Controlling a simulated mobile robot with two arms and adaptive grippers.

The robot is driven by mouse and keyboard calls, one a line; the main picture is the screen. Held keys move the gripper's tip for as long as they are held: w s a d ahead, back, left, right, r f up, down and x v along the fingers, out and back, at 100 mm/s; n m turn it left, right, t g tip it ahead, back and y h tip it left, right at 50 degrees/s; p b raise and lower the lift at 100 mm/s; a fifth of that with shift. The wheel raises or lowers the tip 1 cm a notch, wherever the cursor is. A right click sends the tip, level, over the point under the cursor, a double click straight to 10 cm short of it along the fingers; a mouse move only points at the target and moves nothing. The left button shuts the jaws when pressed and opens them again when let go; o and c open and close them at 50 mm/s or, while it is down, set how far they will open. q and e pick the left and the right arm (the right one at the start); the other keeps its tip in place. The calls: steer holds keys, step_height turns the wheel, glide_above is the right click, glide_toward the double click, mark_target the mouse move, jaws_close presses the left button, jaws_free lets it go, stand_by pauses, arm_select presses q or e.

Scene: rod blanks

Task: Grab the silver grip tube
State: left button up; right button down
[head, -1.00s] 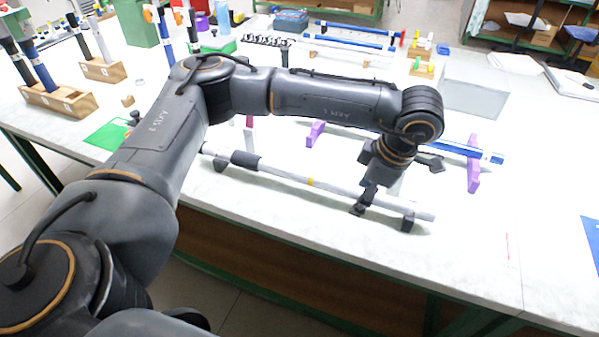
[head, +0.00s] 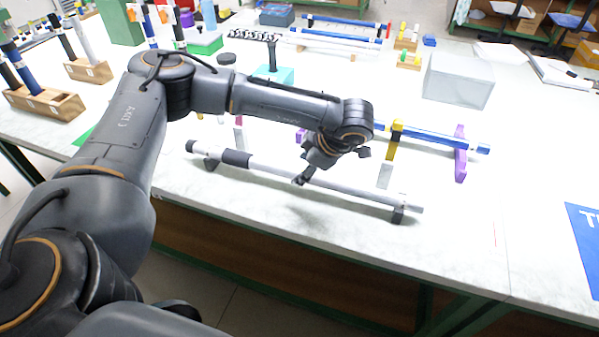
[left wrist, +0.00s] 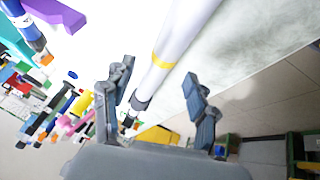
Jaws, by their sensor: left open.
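The silver grip tube (head: 350,189) is a long pale tube with a black sleeve (head: 237,158) near its left end. It lies across dark supports near the table's front edge. My left gripper (head: 304,173) is open over the middle of the tube, to the right of the sleeve, and hides part of it. In the left wrist view the tube (left wrist: 184,30), with a yellow band (left wrist: 162,61), runs between the two spread fingers of the gripper (left wrist: 158,78). I cannot tell how far the fingertips reach down beside it. My right gripper is not in view.
A grey box (head: 458,82) stands at the back right. Wooden holders (head: 45,103) with upright rods stand at the left. A blue sheet (head: 585,230) lies at the right. The tabletop right of the tube is clear.

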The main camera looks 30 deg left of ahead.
mark_target(297, 171)
arm_select(q)
steer(key=x, duration=0.3)
steer(key=shift+a, duration=0.3)
steer(key=shift+c, duration=0.4)
jaws_close()
